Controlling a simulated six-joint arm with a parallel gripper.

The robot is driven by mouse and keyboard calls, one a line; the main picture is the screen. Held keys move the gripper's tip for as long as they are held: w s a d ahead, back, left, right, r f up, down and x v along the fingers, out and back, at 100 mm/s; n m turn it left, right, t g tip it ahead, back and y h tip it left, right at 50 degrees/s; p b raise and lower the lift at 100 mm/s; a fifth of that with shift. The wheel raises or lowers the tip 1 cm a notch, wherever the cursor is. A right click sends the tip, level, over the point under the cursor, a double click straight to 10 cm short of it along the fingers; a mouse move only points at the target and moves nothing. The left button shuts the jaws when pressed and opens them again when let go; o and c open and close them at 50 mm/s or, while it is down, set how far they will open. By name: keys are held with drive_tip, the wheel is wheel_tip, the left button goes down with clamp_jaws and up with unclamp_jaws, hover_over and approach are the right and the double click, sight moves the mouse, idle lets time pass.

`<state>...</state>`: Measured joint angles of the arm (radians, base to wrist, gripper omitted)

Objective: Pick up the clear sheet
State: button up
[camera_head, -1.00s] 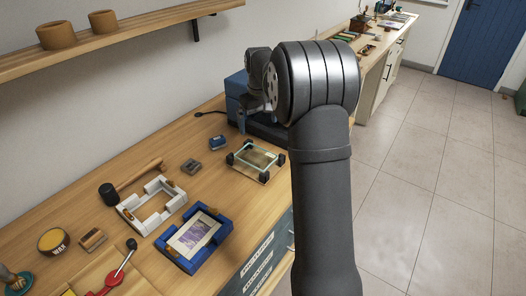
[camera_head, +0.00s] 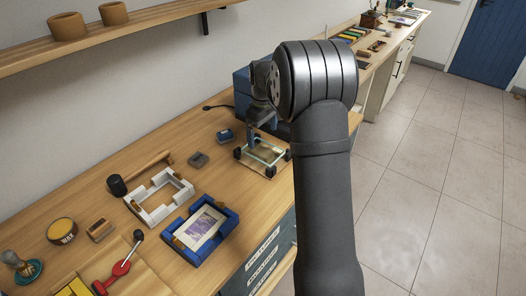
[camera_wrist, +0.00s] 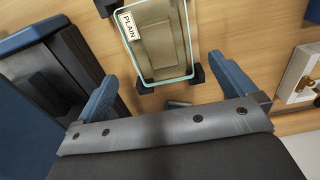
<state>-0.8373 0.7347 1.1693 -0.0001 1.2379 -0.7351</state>
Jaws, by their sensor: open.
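The clear sheet (camera_head: 268,153) is a see-through rectangle with pale green edges, held on dark corner blocks above a wooden board. In the wrist view the sheet (camera_wrist: 161,48) fills the top middle, with a "PLAIN" label (camera_wrist: 130,27) at its upper left. My gripper (camera_wrist: 163,70) is open and empty there, its blue fingers apart to the left and right of the sheet's near end. In the head view my gripper (camera_head: 263,122) is just above the sheet's far side, partly hidden by my arm. I cannot tell whether a finger touches the sheet.
A blue machine (camera_head: 241,86) stands close behind the sheet and fills the left of the wrist view. A white frame (camera_head: 158,197), a blue frame (camera_head: 232,221) holding a print, a mallet (camera_head: 117,185) and a small blue item (camera_head: 225,135) lie nearby. A shelf (camera_head: 160,27) hangs above.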

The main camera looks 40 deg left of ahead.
sight(263, 150)
drive_tip(key=shift+f, duration=2.85)
drive_tip(key=c, duration=1)
